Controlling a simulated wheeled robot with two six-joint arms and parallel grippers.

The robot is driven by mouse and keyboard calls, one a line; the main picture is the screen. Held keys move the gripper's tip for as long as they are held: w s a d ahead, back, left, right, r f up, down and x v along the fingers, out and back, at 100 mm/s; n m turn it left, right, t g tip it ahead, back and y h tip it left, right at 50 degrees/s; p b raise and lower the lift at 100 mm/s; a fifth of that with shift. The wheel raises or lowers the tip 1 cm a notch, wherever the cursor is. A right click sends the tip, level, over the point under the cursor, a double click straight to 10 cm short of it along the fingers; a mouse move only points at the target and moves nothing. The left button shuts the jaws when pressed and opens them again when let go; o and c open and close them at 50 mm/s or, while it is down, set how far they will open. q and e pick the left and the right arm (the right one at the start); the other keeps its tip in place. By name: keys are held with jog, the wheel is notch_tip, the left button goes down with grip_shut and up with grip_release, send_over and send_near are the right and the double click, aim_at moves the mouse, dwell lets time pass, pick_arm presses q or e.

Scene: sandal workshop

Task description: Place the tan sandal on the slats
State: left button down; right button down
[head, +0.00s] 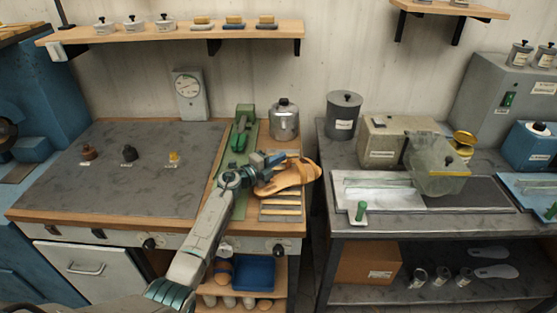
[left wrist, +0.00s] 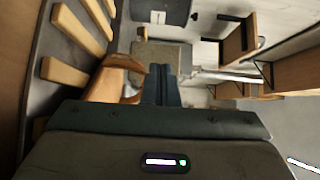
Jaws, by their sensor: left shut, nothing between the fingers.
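The tan sandal (head: 290,178) lies at the back of the wooden slats (head: 281,209), near the right end of the left bench; I cannot tell exactly how it rests on them. My left gripper (head: 272,161) is shut and empty, close against the sandal's left side in the head view; I cannot tell whether they touch. In the left wrist view the shut fingers (left wrist: 160,85) stand beside the sandal (left wrist: 113,80), and several slats (left wrist: 74,25) show at the upper left. My gripper hides part of the sandal. My right gripper is not in view.
A green tool (head: 241,130) and a metal pot (head: 284,122) stand behind the gripper. The dark mat (head: 130,195) holds three small knobs. A gap separates this bench from the right one, which bears a grey canister (head: 343,117) and a machine.

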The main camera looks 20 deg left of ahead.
pick_arm(q)
jog(key=shift+s+f, duration=0.1)
jog(key=shift+f, duration=0.2)
dwell(0.4)
